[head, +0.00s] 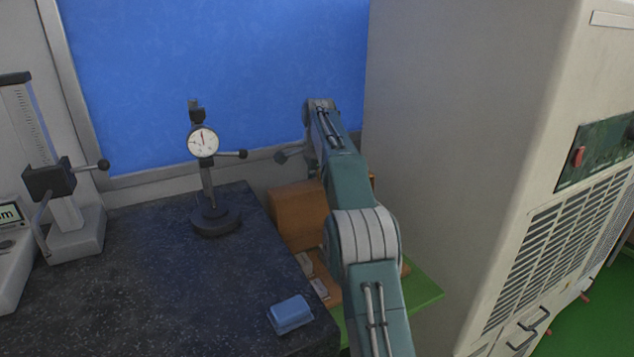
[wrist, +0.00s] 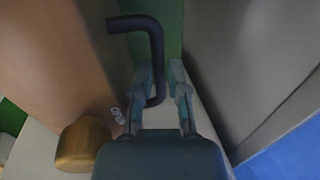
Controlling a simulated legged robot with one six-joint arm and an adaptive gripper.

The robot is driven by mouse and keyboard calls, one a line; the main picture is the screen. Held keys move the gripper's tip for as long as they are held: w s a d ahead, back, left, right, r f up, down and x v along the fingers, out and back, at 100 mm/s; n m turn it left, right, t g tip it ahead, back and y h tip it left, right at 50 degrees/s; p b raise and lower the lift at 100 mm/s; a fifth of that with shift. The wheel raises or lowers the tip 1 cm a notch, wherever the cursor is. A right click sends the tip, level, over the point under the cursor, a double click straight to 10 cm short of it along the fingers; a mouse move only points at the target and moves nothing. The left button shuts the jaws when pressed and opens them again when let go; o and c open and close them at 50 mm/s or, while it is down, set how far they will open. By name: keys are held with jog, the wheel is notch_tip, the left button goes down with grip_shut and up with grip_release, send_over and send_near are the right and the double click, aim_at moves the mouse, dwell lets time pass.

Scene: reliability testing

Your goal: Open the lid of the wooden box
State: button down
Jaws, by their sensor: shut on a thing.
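The wooden box (head: 328,296) is brown-orange and stands beyond the dark bench, partly hidden by my arm. Its lid (head: 300,213) looks raised, a broad panel standing at the back, and small pale things show in front of it. In the wrist view a brown wooden face (wrist: 60,60) fills the left side, and a black bent handle (wrist: 154,50) sticks out from it. My gripper (wrist: 164,80) has its fingers on either side of the handle's lower part and is shut on it. In the head view the fingertips are hidden by my arm.
A dial gauge on a stand (head: 208,175) and a blue block (head: 290,314) are on the dark bench (head: 160,280). A tall pale cabinet (head: 450,130) rises close on the right. A brass cylinder (wrist: 83,145) shows low left in the wrist view.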

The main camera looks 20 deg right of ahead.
jog(key=shift+w+f, duration=0.95)
jog(key=shift+w, duration=0.3)
jog(key=shift+f, duration=0.1)
jog(key=c, duration=0.7)
grip_release()
jog(key=shift+w, duration=0.1)
jog(key=shift+r, duration=0.2)
jog(key=shift+r, duration=0.1)
